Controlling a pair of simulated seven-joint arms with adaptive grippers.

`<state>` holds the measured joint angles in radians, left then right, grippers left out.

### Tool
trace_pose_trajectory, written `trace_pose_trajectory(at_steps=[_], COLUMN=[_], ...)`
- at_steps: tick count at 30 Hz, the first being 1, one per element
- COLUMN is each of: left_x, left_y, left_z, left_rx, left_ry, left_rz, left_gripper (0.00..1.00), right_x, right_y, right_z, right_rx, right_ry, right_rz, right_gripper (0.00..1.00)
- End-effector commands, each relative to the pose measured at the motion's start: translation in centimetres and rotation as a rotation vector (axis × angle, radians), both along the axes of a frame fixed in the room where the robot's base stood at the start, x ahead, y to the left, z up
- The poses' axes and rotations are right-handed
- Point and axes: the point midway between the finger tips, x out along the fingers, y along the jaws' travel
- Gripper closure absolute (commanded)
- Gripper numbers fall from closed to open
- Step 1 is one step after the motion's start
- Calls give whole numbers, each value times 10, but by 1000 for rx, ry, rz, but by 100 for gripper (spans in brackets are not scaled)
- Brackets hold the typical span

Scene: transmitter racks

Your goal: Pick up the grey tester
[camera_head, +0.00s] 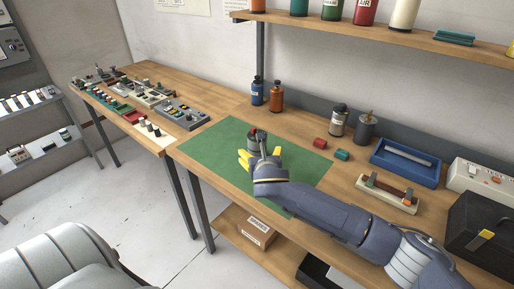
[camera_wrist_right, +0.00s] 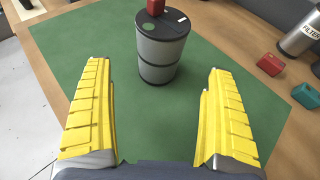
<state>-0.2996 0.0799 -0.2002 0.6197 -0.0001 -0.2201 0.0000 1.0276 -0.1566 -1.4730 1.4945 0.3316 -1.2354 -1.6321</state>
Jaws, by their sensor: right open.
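A grey cylinder (camera_wrist_right: 162,50) with a black lid and a red block on top stands upright on the green mat (camera_wrist_right: 65,50); it is the only grey device near my gripper and appears to be the tester. In the head view its dark top (camera_head: 257,133) shows just beyond my right gripper (camera_head: 261,156), and its lower part is hidden. My right gripper's yellow fingers are wide open and empty. In the right wrist view the gripper (camera_wrist_right: 156,72) points at the cylinder, which is centred between the fingers and just beyond their tips. My left gripper is not in view.
A red piece (camera_head: 320,143) and a teal piece (camera_head: 342,155) lie right of the mat. A filter canister (camera_head: 338,120), a blue tray (camera_head: 405,163) and a black case (camera_head: 483,225) stand farther right. Blue (camera_head: 257,91) and orange (camera_head: 276,97) bottles stand behind. A shelf (camera_head: 380,37) hangs above.

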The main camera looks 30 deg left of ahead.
Motion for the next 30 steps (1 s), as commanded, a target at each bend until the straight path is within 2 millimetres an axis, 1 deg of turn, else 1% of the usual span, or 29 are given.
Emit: trace_pose_trajectory(at_steps=[1,6,20,30], left_x=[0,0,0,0], left_y=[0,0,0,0], left_z=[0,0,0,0], left_rx=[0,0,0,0], left_ry=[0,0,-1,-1], left_rz=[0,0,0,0], left_gripper=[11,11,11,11], right_x=[6,19,32,57], right_y=[4,14,25,45], right_z=[-2,-9,-15,-25], right_rx=[-2,-1,0,-2], right_ry=[-1,-2,-1,-1], right_rz=[-2,0,0,0], right_gripper=[10,10,10,10])
